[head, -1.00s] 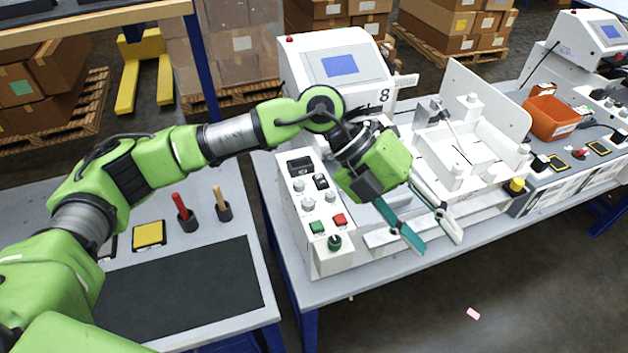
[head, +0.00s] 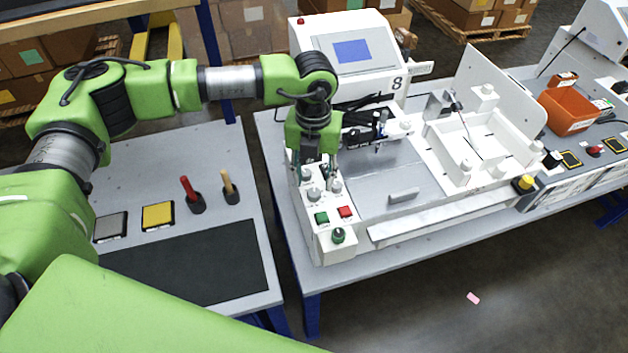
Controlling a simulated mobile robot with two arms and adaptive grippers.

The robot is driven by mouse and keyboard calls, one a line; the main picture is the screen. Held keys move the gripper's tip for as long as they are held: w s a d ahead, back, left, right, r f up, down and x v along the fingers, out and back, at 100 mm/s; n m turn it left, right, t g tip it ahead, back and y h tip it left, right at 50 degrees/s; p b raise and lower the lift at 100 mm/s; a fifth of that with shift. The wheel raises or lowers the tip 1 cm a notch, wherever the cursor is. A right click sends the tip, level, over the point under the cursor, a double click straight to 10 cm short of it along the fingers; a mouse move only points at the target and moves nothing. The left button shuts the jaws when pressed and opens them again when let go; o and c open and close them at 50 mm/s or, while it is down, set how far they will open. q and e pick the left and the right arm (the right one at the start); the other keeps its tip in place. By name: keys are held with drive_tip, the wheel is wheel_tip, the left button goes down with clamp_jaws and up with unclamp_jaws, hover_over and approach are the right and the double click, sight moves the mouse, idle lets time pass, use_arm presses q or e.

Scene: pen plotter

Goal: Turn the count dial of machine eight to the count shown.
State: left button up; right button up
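Machine eight (head: 350,65) is white with a screen and a black "8". Its control panel (head: 336,252) at the left front carries several grey knobs, among them one at the front (head: 314,194) and one to its right (head: 335,186). There are also a green button (head: 321,218), a red button (head: 345,212) and a green-topped black knob (head: 338,235). The labels are too small to read, so I cannot tell which is the count dial. My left gripper (head: 314,176) points down over the knobs, its fingers apart. It hides the panel's rear; contact cannot be told. My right gripper is out of view.
The machine's bed and white tray (head: 470,145) lie to the right of the panel. An orange bin (head: 570,111) stands farther right. A side table at left holds a red-handled tool (head: 188,190), a wooden-handled one (head: 229,185) and a black mat (head: 190,273).

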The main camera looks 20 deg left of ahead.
sight(314, 192)
use_arm(q)
drive_tip(key=shift+f+p, duration=0.55)
drive_tip(key=shift+f, duration=1.5)
drive_tip(key=c, duration=1.1)
drive_tip(key=shift+f+m+b, duration=0.15)
drive_tip(key=shift+m+b, duration=0.25)
drive_tip(key=shift+b, duration=0.4)
drive_tip(key=m+b, duration=1)
drive_tip(key=b, duration=0.3)
drive_tip(key=shift+d+f, duration=0.1)
drive_tip(key=shift+r+m+b, duration=0.15)
drive_tip(key=shift+m+b, duration=0.8)
drive_tip(key=shift+m, duration=0.25)
drive_tip(key=shift+r+m+b, duration=0.1)
drive_tip(key=shift+m+b, duration=0.8)
drive_tip(key=shift+m, duration=0.3)
drive_tip(key=shift+r, duration=0.1)
